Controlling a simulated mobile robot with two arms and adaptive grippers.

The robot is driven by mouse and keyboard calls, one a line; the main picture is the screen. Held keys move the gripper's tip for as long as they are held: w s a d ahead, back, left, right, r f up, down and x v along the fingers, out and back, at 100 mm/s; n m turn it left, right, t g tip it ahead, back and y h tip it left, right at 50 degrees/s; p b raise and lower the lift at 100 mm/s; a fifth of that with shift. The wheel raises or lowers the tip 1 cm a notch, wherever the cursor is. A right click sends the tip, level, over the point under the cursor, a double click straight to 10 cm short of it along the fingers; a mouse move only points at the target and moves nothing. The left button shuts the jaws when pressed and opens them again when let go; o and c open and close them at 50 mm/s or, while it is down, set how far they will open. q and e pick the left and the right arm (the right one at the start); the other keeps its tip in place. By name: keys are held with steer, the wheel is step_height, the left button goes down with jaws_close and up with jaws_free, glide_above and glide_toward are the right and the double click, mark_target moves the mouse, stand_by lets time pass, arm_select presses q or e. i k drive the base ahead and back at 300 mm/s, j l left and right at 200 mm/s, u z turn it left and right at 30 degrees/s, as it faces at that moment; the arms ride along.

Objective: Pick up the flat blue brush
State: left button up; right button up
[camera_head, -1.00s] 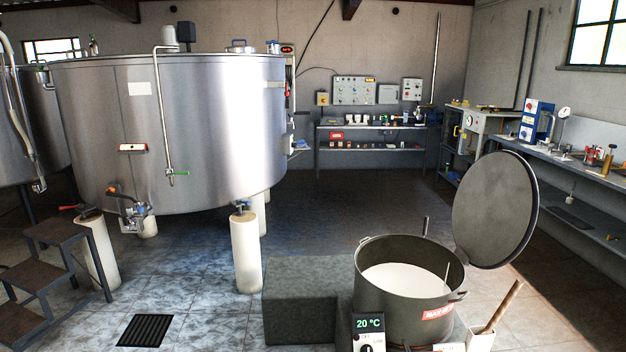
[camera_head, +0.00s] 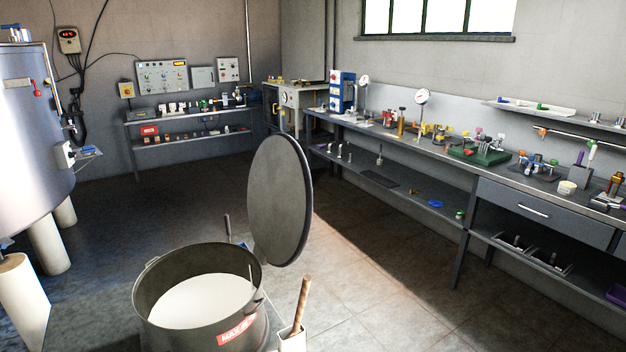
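I cannot make out the flat blue brush for certain. A small flat blue item (camera_head: 435,204) lies on the lower shelf of the long bench at the right, too small to identify. Other small blue bits stand among the tools on the bench top (camera_head: 470,166). Neither of my grippers shows in the head view.
An open pot of white liquid (camera_head: 205,300) stands in front, its round lid (camera_head: 280,200) raised at its right. A wooden handle (camera_head: 301,305) sticks up from a white holder beside it. A steel tank (camera_head: 30,130) is at the left. Bare floor (camera_head: 375,270) lies before the bench.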

mark_target(89, 150)
steer(key=i+l+z, duration=0.25)
steer(key=z, duration=0.15)
steer(key=i+l+z, duration=0.35)
steer(key=i+z, duration=0.25)
steer(key=z, duration=0.15)
steer(key=i+l+u, duration=0.1)
steer(key=i, duration=0.5)
steer(key=i+l+u, duration=0.1)
steer(key=i, duration=0.45)
steer(key=i+j+u, duration=0.2)
steer(key=i+u, duration=0.3)
steer(key=i+l+u, duration=0.1)
steer(key=i+u, duration=0.35)
steer(key=i, duration=0.25)
steer(key=i+l+u, duration=0.3)
steer(key=i+u, duration=0.2)
steer(key=i+j+u, duration=0.25)
steer(key=i, duration=1.1)
steer(key=i+l+u, duration=0.3)
steer(key=i, duration=1)
steer(key=i+u, duration=0.1)
steer(key=i, duration=3.4)
steer(key=i+j+z, duration=0.1)
steer(key=i, duration=0.65)
steer(key=u, duration=1.2)
